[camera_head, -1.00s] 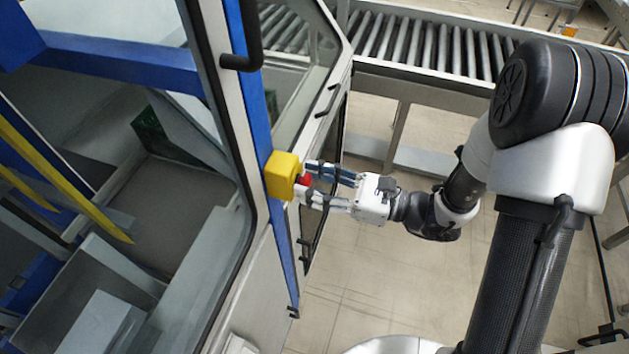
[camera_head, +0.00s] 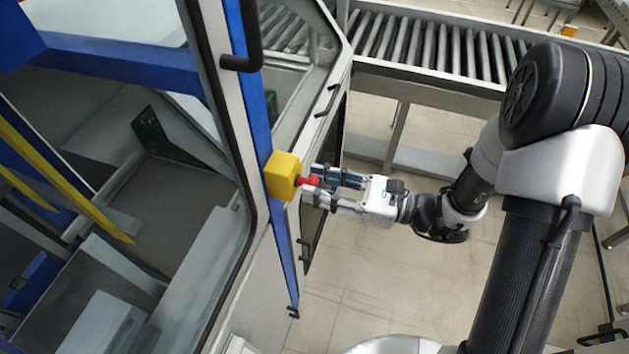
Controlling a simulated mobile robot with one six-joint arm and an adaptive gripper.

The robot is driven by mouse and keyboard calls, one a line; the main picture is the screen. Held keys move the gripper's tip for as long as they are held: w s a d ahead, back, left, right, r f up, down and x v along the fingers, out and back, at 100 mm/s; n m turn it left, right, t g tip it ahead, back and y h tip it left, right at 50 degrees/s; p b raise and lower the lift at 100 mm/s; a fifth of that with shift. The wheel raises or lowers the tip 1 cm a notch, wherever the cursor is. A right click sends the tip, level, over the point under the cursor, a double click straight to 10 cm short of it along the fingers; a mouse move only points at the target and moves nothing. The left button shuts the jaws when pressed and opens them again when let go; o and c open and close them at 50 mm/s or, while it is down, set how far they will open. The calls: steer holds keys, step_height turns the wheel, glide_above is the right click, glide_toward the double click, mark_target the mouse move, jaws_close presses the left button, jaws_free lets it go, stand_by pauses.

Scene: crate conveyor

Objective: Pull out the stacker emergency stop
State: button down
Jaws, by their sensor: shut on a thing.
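The stacker emergency stop is a yellow box (camera_head: 282,175) on the blue post of the machine, left of my gripper. Its red button (camera_head: 309,181) sticks out from the box's right side, with a short stem showing between button and box. My gripper (camera_head: 316,184) comes from the right, its two fingers pointing left, one above and one below the red button. The fingers are shut on the button and hide part of it.
The stacker's blue post (camera_head: 278,230) and windowed door with a black handle (camera_head: 245,50) stand left of the gripper. A roller conveyor (camera_head: 430,50) runs along the back. The tiled floor (camera_head: 350,300) below my arm is clear.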

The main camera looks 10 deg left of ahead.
steer(key=c, duration=1.2)
jaws_free()
steer(key=d, duration=1.2)
steer(key=shift+s, duration=0.45)
